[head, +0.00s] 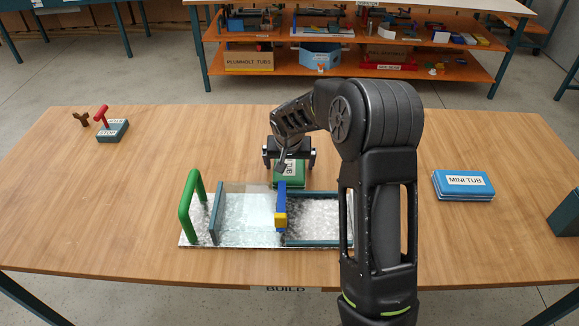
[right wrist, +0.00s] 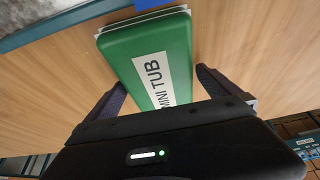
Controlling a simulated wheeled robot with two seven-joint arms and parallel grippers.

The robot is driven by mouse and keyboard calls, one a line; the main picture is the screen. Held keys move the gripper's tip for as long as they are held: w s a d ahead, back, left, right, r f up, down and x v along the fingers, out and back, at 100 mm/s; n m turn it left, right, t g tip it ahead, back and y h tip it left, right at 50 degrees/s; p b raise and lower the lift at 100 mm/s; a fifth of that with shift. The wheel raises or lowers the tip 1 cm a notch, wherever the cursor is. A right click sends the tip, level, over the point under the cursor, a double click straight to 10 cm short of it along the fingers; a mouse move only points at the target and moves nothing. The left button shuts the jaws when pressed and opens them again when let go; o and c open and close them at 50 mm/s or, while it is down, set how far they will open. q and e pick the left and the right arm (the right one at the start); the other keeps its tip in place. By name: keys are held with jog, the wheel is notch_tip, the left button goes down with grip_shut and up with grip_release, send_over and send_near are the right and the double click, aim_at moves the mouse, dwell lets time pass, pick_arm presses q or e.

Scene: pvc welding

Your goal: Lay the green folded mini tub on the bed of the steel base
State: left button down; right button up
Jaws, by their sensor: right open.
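The green folded mini tub (head: 288,176) lies flat on the table just behind the steel base, partly hidden by my right gripper. Its white MINI TUB label shows in the right wrist view, where the green tub (right wrist: 157,48) sits between the fingers. My right gripper (head: 289,163) is open, with one finger on each side of the tub and gaps to it. The steel base (head: 243,232) lies in front of it, with a green handle (head: 186,211) on the left, blue-grey rails and a blue and yellow upright piece (head: 281,208). My left gripper is not in view.
A blue MINI TUB stack (head: 463,184) lies at the right. A dark block (head: 566,213) sits at the right edge. A grey block with a red handle (head: 111,130) and a small brown piece (head: 81,118) stand at the back left.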

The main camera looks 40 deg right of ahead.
aim_at(290, 161)
jog(key=c, duration=1.7)
notch_tip(290, 161, up, 10)
jog(key=shift+r+b, duration=0.1)
jog(key=shift+b, duration=0.25)
dwell(0.5)
